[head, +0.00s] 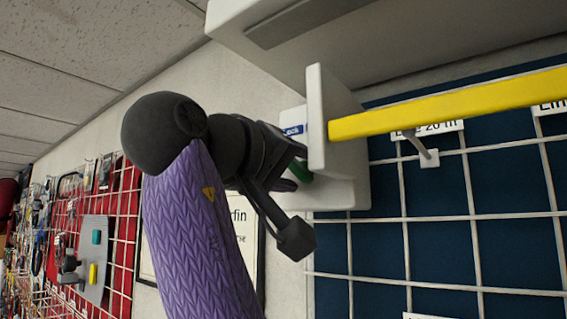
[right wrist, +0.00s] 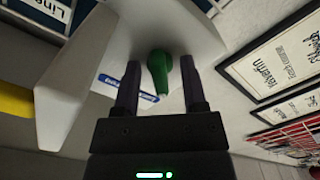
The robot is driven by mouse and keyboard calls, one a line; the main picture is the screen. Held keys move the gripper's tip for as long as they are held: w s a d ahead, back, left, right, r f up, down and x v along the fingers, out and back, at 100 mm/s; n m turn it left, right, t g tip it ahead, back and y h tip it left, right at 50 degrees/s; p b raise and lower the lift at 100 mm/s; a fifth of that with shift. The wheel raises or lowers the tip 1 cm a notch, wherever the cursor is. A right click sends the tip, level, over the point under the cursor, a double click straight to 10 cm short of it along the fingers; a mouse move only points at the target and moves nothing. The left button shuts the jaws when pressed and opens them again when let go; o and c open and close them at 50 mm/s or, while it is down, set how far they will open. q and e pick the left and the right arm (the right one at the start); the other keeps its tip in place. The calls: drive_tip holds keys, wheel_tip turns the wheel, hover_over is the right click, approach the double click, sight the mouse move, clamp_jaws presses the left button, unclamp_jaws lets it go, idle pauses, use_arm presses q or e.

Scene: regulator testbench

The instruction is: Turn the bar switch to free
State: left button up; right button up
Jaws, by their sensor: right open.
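The green bar switch (right wrist: 160,68) sits on the underside of a white housing (right wrist: 185,25) in the right wrist view. A small part of the switch (head: 300,168) also shows in the head view, mostly hidden behind my gripper. My right gripper (right wrist: 160,62) is open, with one dark finger on each side of the switch. A gap shows between the switch and each finger. A blue label (head: 293,130) reading "Lock" is on the housing; its text is partly hidden by a finger in the wrist view. My left gripper is not in view.
A yellow bar (head: 450,102) sticks out to the right from a white plate (head: 316,120) beside the switch. A white wire grid (head: 475,217) over a dark blue panel fills the right side. Framed signs (right wrist: 275,55) hang on the wall nearby.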

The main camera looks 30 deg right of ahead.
drive_tip(key=shift+a, duration=0.4)
drive_tip(key=shift+c, duration=0.2)
drive_tip(key=shift+s+d, duration=0.1)
drive_tip(key=shift+d, duration=0.15)
drive_tip(key=c, duration=0.5)
clamp_jaws()
